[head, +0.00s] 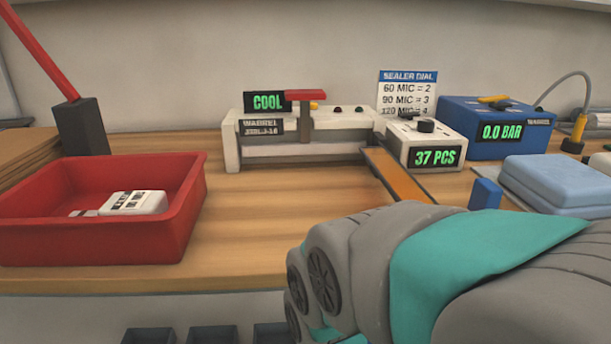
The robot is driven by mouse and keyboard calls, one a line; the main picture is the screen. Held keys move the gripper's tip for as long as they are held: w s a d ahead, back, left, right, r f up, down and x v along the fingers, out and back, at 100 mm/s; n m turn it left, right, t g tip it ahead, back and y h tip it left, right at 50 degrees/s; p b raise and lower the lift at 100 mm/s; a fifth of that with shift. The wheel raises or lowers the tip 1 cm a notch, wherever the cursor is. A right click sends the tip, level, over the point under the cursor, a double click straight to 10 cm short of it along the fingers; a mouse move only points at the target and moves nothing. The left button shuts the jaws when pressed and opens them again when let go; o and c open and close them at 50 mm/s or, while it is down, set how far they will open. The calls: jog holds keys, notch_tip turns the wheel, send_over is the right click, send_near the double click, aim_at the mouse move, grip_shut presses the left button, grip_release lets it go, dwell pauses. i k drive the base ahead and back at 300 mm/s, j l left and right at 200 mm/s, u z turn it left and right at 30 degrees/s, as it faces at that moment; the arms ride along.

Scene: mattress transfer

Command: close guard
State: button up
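A white bench sealer (350,140) stands at the back middle of the wooden bench, with a green "COOL" display (267,101) on top. I cannot tell for sure which part is the guard. An orange-brown strip (397,175) slopes from the sealer's right end toward the front. My grey and teal arm (470,265) fills the lower right. Its end hides part of the bench, and no gripper fingers show.
A red tray (183,215) at the left holds a white labelled item (135,202). A red lever on a dark block (82,128) stands behind it. A "37 PCS" counter (407,145), a blue "0.0 BAR" box (470,115) and folded blue pads (555,180) are right. Bench between tray and arm is clear.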

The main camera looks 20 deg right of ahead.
aim_at(407, 186)
jog(key=k+l+u, duration=0.1)
jog(key=l, duration=0.3)
jog(key=k+l+u, duration=0.1)
jog(key=l, duration=0.35)
jog(key=k+l+u, duration=0.1)
jog(key=l, duration=0.3)
jog(key=k+l+u, duration=0.1)
jog(key=l, duration=0.3)
jog(key=k, duration=0.05)
